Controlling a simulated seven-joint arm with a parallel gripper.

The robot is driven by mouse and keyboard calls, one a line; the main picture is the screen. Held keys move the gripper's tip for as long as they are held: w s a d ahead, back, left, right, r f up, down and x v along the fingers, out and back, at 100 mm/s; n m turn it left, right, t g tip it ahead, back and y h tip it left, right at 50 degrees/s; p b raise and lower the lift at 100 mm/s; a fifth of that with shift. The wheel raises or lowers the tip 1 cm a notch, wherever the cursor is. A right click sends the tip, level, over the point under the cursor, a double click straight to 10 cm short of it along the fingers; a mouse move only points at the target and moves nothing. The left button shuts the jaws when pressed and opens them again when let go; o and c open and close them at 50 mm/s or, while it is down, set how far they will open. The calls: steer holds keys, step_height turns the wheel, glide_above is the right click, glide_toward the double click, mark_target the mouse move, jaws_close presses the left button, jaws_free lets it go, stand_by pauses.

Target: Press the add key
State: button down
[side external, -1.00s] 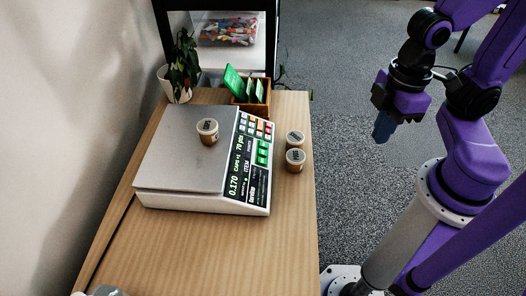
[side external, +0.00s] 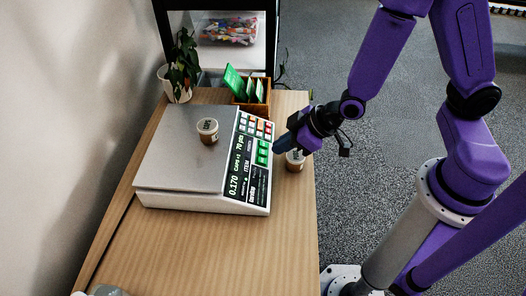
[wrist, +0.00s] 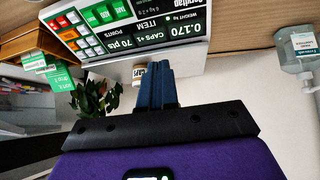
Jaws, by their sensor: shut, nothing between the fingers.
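The counting scale (side external: 180,150) stands on the wooden table, with a key panel on its right side. Green keys (side external: 263,152) sit beside the dark display; in the wrist view the green keys (wrist: 104,13) appear upside down, and I cannot read surely which is the add key. My gripper (side external: 278,149) is shut and empty, its blue fingertips just right of the green keys. I cannot tell whether they touch the scale. The wrist view shows the blue fingers (wrist: 154,82) together, pointing toward the panel.
A small tub (side external: 208,131) sits on the scale plate. Another tub (side external: 295,161) stands right of the scale, partly behind my gripper. A wooden box of green cards (side external: 252,92) and a potted plant (side external: 180,70) stand at the back.

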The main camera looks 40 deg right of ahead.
mark_target(262, 152)
steer(key=w+d+f+m+t+h, duration=0.1)
steer(key=w+d+f+t+h, duration=0.1)
steer(key=w+d+f+t, duration=0.2)
steer(key=shift+w+d+t+h, duration=0.3)
steer(key=shift+w+d+t, duration=0.6)
steer(key=shift+w+d, duration=0.85)
steer(key=shift+s+f, duration=0.1)
steer(key=shift+w+a+f, duration=0.4)
steer(key=shift+f, duration=0.9)
steer(key=shift+w+a+f, duration=0.35)
steer(key=shift+w+f, duration=0.05)
steer(key=shift+f, duration=0.95)
steer(key=shift+w+a+f, duration=0.4)
steer(key=shift+f, duration=0.9)
steer(key=shift+w+a+f, duration=0.1)
steer(key=shift+w+f, duration=0.05)
steer(key=shift+f, duration=0.2)
steer(key=shift+w+a+f, duration=0.1)
steer(key=shift+a+f, duration=0.05)
steer(key=shift+f, duration=0.2)
steer(key=shift+s+d+r, duration=0.15)
steer(key=shift+r, duration=0.2)
steer(key=shift+s+d+r, duration=0.1)
steer(key=shift+r, duration=0.25)
